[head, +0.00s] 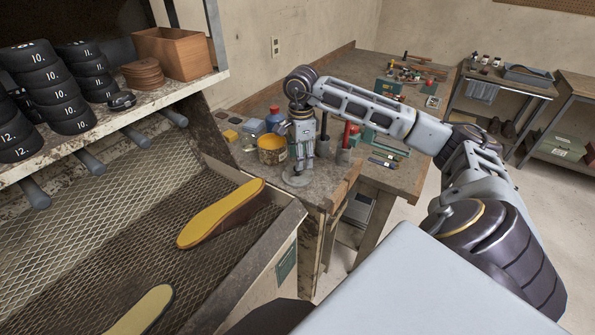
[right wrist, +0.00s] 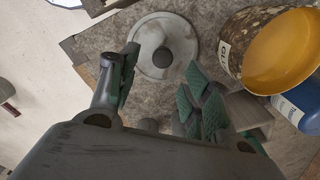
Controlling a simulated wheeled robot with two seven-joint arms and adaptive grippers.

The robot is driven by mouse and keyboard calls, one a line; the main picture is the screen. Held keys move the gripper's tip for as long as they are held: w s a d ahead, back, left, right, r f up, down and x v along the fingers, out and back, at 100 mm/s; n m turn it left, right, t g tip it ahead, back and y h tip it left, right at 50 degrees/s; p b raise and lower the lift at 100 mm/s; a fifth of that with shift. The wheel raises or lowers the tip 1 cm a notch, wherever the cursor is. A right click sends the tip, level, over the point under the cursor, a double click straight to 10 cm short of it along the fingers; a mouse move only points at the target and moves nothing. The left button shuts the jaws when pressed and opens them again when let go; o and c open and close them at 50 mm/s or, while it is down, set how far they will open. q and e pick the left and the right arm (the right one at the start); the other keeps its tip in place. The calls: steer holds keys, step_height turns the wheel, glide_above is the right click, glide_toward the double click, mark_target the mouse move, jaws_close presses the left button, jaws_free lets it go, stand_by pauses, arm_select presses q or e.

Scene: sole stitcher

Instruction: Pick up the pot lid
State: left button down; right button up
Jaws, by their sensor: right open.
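The pot lid (right wrist: 180,48) is a round grey disc with a raised knob in its middle. It lies flat on the worn bench top, and in the head view its rim (head: 294,181) shows below my right gripper (head: 301,160). In the right wrist view my right gripper (right wrist: 162,62) is open, pointing down over the lid. Its green-padded fingers stand apart, toward either side of the knob, with nothing between them. I cannot tell the exact height gap. My left gripper is not in view.
A yellow pot (head: 271,157) stands close to the lid, and a blue container (head: 273,119) is behind it. A red-handled tool (head: 346,135) stands to the right of the gripper.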

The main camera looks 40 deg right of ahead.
steer(key=f, duration=0.2)
steer(key=shift+w+a+f+p, duration=0.15)
steer(key=shift+a+f+p, duration=0.15)
steer(key=shift+a, duration=0.1)
steer(key=shift+f, duration=1.1)
jaws_close()
